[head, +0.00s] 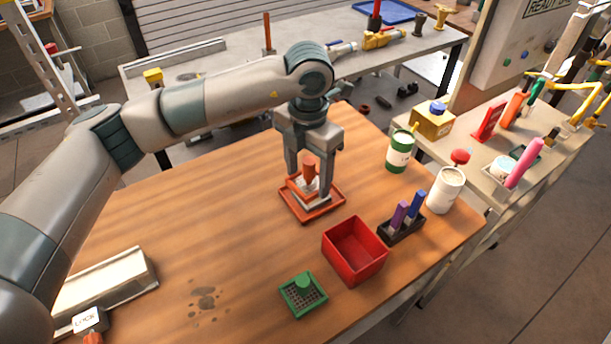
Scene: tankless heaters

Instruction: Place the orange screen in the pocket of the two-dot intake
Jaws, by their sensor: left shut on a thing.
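My left gripper (310,172) points straight down over the table, with its fingers shut on the upright orange knob of the orange screen (309,166). Below the knob is a pale square block (296,190), standing in a flat orange-red tray (327,214). The fingers hide part of the block and the screen's lower part, so I cannot tell whether the screen sits in a pocket or hangs just above. I see no dot marks that single out the two-dot intake. My right gripper is not in view.
A green mesh screen with a knob (302,297) and an open red bin (340,257) are nearer. A black holder (401,232) with purple and blue pieces, a white canister (445,190) and a green-white can (400,150) stand right.

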